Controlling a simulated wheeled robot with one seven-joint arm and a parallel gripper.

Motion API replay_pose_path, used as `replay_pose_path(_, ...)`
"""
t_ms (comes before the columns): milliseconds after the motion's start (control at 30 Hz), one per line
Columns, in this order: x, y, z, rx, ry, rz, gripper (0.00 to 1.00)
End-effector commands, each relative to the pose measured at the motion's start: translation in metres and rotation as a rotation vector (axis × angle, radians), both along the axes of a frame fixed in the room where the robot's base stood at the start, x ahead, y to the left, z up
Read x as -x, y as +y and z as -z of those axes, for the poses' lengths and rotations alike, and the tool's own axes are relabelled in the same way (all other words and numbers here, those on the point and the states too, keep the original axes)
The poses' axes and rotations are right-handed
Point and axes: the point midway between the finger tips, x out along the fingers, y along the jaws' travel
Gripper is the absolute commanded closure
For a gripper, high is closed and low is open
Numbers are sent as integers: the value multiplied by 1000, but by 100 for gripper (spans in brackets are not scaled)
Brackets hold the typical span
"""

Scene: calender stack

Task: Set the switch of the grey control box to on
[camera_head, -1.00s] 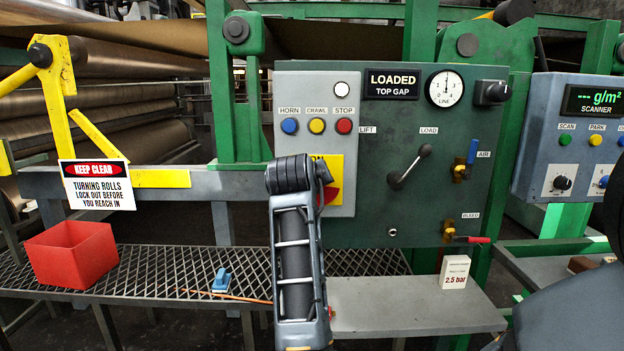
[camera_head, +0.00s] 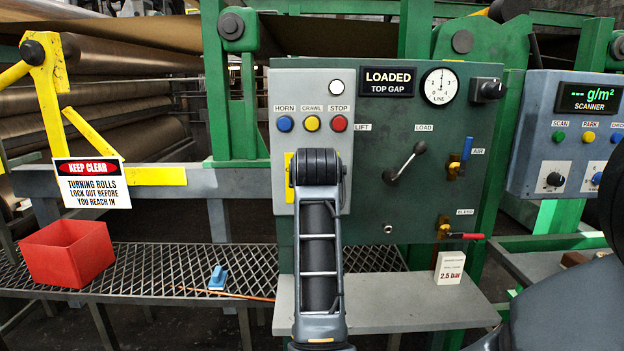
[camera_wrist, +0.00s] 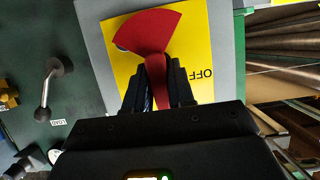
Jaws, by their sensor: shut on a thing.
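The grey control box (camera_head: 348,95) stands in the middle of the head view, with blue, yellow and red buttons on its face. Its switch is a red, fan-shaped handle (camera_wrist: 148,30) on a yellow plate (camera_wrist: 192,35) in the wrist view. My gripper (camera_wrist: 158,70) is shut on the narrow part of the red handle. An upside-down OFF label (camera_wrist: 201,74) shows on the plate beside the fingers. In the head view my arm hides the switch, and only an edge of the yellow plate (camera_head: 288,170) shows.
A green panel (camera_head: 400,130) with a black lever (camera_head: 405,164) adjoins the box on the right. A grey shelf (camera_head: 400,302) is below, bearing a white 2.5 bar block (camera_head: 450,268). A red bin (camera_head: 68,253) sits on the mesh walkway (camera_head: 150,265) at left.

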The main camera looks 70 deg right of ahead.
Motion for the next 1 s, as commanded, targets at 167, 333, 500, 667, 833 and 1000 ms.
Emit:
replay_pose_path(167, 0, 0, 3, -5, 5, 1, 100)
replay_pose_path(333, 1, 0, 3, -5, 5, 1, 72)
replay_pose_path(500, 0, 0, 2, -4, 4, 1, 56)
replay_pose_path(667, 0, 0, 1, -2, 2, 0, 55)
replay_pose_path(833, 2, 4, -1, 0, 2, 0, 55)
replay_pose_path(1000, 10, 25, -10, 1, 0, 0, 55)
